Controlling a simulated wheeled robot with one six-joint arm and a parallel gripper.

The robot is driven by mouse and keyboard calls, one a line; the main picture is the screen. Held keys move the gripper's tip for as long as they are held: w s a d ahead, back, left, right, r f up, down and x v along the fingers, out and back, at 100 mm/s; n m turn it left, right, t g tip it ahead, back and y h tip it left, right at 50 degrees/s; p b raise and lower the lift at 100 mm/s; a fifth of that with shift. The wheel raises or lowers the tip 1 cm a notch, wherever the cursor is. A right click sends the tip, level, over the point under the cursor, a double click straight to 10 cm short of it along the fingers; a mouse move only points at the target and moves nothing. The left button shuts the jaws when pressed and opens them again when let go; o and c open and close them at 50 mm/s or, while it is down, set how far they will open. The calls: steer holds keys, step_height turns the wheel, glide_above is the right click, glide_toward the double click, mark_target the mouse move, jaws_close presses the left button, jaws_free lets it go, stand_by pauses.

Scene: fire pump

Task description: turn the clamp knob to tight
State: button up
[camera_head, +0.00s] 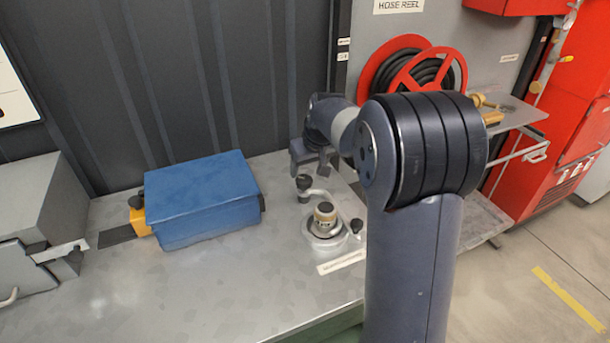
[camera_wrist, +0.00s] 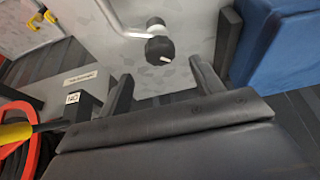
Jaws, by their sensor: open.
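A second small black knob (camera_head: 357,226) is at the fitting's right side. Which one is the clamp knob is not labelled legibly. In the wrist view a black knob (camera_wrist: 160,50) with a white mark shows on a bent metal tube, just beyond and between my fingertips. My gripper (camera_head: 310,164) is open and empty, close above the black knob on the bent arm. It also shows in the wrist view (camera_wrist: 160,72). I see no contact.
A blue box (camera_head: 203,198) stands left of the fitting, and also fills the right of the wrist view. A grey case (camera_head: 40,205) is at far left. A red hose reel (camera_head: 410,70) hangs behind my arm. The bench front (camera_head: 210,295) is clear.

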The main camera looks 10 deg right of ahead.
mark_target(303, 179)
steer(key=x, duration=0.6)
steer(key=shift+f, duration=0.1)
steer(key=c, duration=1)
steer(key=shift+m, duration=0.4)
steer(key=m+h, duration=0.1)
steer(key=m, duration=0.1)
steer(key=m+h, duration=0.1)
steer(key=m, duration=0.1)
steer(key=shift+a+f, duration=0.1)
steer(key=shift+a, duration=0.15)
steer(key=shift+m+g+h+b, duration=0.3)
steer(key=shift+m+h+b, duration=0.6)
steer(key=shift+m, duration=1.2)
steer(key=shift+w, duration=0.1)
